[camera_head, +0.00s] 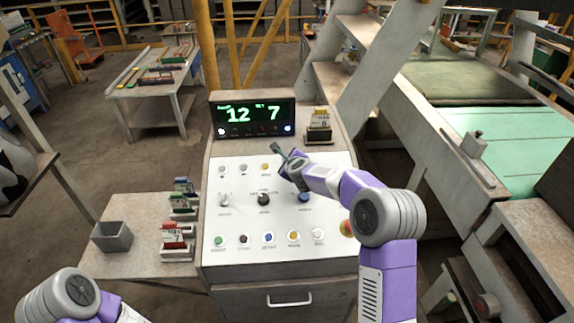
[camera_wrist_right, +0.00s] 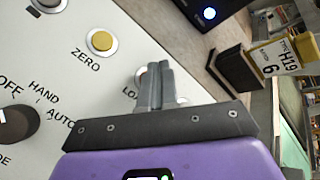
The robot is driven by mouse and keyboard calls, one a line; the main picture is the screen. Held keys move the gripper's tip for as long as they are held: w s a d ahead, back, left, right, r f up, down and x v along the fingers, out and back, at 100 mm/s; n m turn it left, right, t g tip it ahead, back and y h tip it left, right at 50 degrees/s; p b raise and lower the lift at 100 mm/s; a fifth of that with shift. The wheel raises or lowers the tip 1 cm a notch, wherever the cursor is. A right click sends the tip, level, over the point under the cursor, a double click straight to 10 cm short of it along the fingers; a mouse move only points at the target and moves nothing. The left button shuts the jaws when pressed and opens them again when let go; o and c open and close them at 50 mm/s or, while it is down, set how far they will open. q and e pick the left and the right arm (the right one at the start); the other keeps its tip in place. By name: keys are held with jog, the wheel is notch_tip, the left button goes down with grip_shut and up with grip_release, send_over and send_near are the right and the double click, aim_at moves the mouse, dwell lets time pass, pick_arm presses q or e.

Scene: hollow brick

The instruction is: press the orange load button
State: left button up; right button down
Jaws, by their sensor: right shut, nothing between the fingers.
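The white control panel (camera_head: 280,220) faces me on a grey console. My right gripper (camera_head: 276,148) is over the upper right of the panel, at the right end of the top button row. In the right wrist view my gripper (camera_wrist_right: 154,66) is shut and empty, its fingertips over a button with a pale ring (camera_wrist_right: 140,74). A partly covered label starting "LO" is beside it. The fingers hide the button's cap, so I cannot tell its colour or whether they touch it. My left gripper is out of view; only part of my left arm shows.
The yellow ZERO button (camera_wrist_right: 101,41) is beside the fingers. A black selector knob (camera_wrist_right: 18,124) sits lower on the panel. A display (camera_head: 253,116) reading 12 and 7 and a card holder (camera_head: 319,127) stand behind the panel. A side table holds a grey bin (camera_head: 112,237).

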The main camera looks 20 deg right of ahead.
jog(key=r+p, duration=0.1)
jog(key=r, duration=0.1)
jog(key=s+r+p, duration=0.1)
jog(key=r, duration=0.1)
jog(key=shift+s+a+r+p, duration=0.1)
jog(key=shift+s+r+p, duration=0.1)
jog(key=shift+p, duration=0.2)
jog(key=shift+w, duration=0.1)
